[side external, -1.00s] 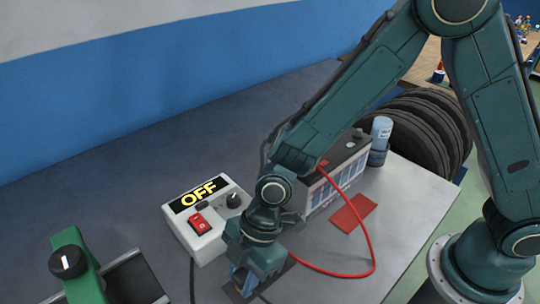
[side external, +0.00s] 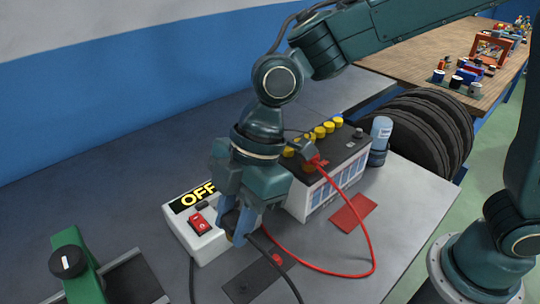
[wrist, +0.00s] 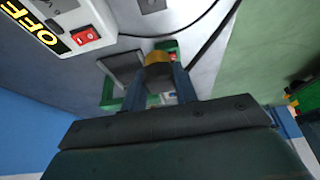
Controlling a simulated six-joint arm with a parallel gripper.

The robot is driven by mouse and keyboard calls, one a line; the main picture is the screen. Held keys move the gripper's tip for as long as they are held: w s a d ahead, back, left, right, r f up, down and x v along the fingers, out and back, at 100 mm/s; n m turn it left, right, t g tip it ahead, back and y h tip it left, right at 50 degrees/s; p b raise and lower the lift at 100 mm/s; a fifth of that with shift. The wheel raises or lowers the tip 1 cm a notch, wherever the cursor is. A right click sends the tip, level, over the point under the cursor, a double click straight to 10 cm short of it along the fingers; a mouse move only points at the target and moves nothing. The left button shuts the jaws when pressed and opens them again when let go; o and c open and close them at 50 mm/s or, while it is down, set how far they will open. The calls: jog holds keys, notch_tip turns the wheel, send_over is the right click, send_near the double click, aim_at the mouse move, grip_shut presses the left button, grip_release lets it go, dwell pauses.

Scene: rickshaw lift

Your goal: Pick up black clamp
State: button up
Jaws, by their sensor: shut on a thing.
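My gripper (side external: 240,226) is in front of the white switch box, lifted above the table and pointing down. It is shut on the black clamp (side external: 229,217), which shows only partly between the fingers. A black cable (side external: 284,268) hangs from the clamp toward the bottom of the picture. In the wrist view, my gripper (wrist: 162,82) closes around a dark piece of the clamp (wrist: 160,72) with a yellowish part beyond it. The fingers hide much of the clamp.
The white box (side external: 206,243) reads OFF and has a red switch. A battery (side external: 330,165) with yellow caps has a red clamp and red cable (side external: 351,210) on it. A dark mat (side external: 252,282) and a red mat (side external: 353,213) lie on the table. A green device (side external: 78,265) stands at left.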

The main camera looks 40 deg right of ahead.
aim_at(231, 213)
jog(key=shift+r, duration=1.45)
jog(key=shift+w+d, duration=0.4)
jog(key=shift+d, duration=0.15)
jog(key=w+d+m+t, duration=0.15)
jog(key=w+d, duration=0.25)
jog(key=d, duration=0.6)
jog(key=w+d+m, duration=0.3)
jog(key=w+d, duration=0.1)
jog(key=d, duration=0.5)
jog(key=shift+s+d+r+m+t+h, duration=0.25)
jog(key=shift+s+d+m, duration=0.4)
jog(key=shift+d, duration=2.8)
jog(key=shift+s+d+r+m+t+h, duration=0.25)
jog(key=shift+s+d+m, duration=0.45)
jog(key=shift+d, duration=2.8)
jog(key=shift+s+d+r+m+t+h, duration=0.2)
jog(key=shift+d+m, duration=0.7)
jog(key=shift+d, duration=2.55)
jog(key=shift+s+f, duration=0.15)
jog(key=shift+f, duration=2.15)
